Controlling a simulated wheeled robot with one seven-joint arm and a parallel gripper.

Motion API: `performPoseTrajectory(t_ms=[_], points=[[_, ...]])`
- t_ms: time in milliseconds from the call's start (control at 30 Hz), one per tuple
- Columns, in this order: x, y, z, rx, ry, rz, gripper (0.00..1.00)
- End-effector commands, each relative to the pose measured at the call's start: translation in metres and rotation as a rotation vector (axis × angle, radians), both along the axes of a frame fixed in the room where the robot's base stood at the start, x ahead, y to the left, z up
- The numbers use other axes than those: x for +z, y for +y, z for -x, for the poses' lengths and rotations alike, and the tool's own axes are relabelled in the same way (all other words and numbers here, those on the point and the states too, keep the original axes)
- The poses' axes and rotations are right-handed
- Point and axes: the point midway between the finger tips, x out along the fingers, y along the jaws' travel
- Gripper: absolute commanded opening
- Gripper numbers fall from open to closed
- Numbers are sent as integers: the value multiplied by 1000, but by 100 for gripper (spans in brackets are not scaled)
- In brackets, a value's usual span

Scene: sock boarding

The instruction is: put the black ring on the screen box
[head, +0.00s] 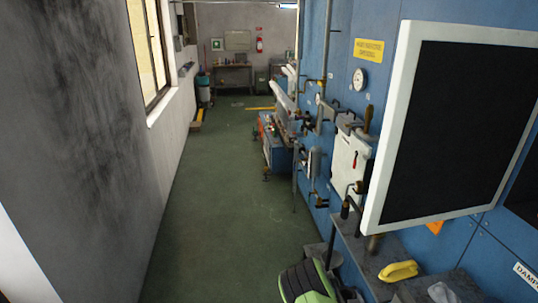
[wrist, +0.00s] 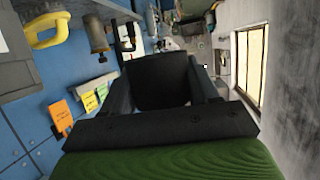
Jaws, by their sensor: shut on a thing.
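The screen box (head: 392,140), a white frame around a dark screen, stands large at the right in the head view, in front of the blue wall. My gripper (wrist: 160,75) shows in the wrist view, shut on a dark, blocky thing (wrist: 160,88) between its two fingers. This thing is black and fits the black ring, but no hole shows from this side. The screen box cannot be made out in the wrist view. The held thing cannot be made out clearly in the head view.
A yellow handle-like object (head: 398,271) lies on a grey ledge (head: 365,255) below the screen box; it also shows in the wrist view (wrist: 46,30). Pipes and valves (head: 350,160) stick out from the blue wall.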

Motion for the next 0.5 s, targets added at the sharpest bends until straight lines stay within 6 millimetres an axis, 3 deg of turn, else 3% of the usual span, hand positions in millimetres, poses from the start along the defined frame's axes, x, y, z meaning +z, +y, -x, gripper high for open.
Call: performPoseTrajectory(t_ms=[300,500], points=[[-10,-3,6,-12,22,-10,28],[5,-2,-1,-9,-9,-7,28]])
